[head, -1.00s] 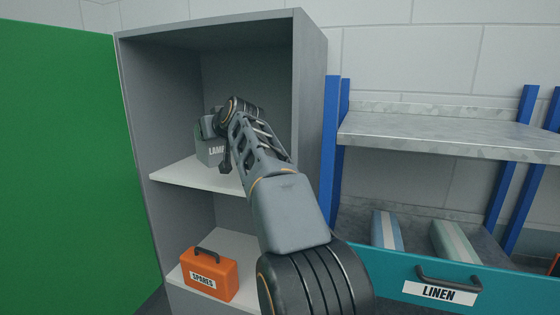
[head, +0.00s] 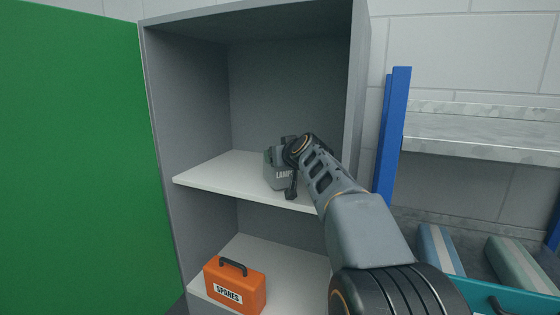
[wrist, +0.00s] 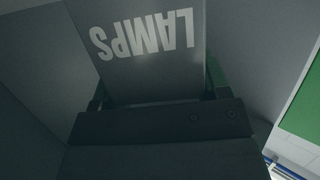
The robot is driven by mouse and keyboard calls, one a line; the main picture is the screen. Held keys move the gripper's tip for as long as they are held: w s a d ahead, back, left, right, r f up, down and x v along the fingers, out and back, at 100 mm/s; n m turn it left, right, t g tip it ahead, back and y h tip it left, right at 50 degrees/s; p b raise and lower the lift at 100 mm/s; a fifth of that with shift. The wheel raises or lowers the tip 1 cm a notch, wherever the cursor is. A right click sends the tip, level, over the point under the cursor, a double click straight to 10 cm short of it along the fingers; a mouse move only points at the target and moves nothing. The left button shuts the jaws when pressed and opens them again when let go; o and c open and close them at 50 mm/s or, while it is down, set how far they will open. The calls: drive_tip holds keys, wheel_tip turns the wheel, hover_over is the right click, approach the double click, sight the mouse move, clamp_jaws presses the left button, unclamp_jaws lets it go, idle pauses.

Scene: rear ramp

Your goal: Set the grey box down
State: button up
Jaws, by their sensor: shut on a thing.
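The grey box (head: 278,172) marked LAMPS is in the open cabinet, at the white upper shelf (head: 225,176). My gripper (head: 287,150) is shut on it from above, and my arm reaches in from the lower right. The box looks upright. Its bottom appears at or just above the shelf surface; I cannot tell whether it touches. In the wrist view the grey box (wrist: 140,45) fills the upper middle, its lettering upside down, close against my gripper (wrist: 155,100). My wrist and forearm hide the box's right side.
An orange SPARES box (head: 235,288) stands on the lower shelf (head: 285,255). The green cabinet door (head: 70,160) is open at left. The cabinet's right wall (head: 357,90) is near my arm. The upper shelf is clear left of the grey box.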

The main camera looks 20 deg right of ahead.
drive_tip(key=shift+f, duration=0.35)
drive_tip(key=shift+f, duration=0.15)
drive_tip(key=o, duration=1.1)
